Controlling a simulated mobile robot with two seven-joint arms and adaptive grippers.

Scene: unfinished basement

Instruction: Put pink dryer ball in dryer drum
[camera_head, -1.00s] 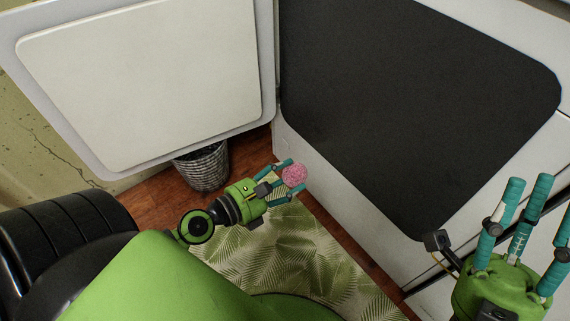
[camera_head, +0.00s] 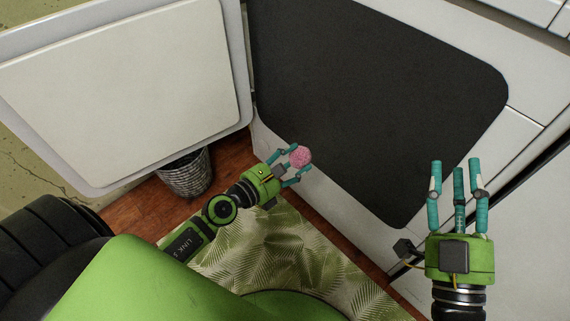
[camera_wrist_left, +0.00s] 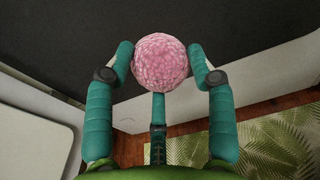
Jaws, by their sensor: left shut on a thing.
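The pink dryer ball (camera_head: 300,157) is round and rough-textured. My left gripper (camera_head: 294,164) is shut on it and holds it up in front of the dark dryer opening (camera_head: 370,100). In the left wrist view the ball (camera_wrist_left: 160,62) sits between the teal fingertips, with the dark opening (camera_wrist_left: 60,35) behind it. The inside of the drum is too dark to make out. My right gripper (camera_head: 458,180) is open and empty, at the right in front of the white machine front.
The white dryer door (camera_head: 120,90) stands wide open at the left. A grey woven basket (camera_head: 187,175) stands on the wooden floor beneath it. A leaf-patterned rug (camera_head: 270,245) lies before the dryer.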

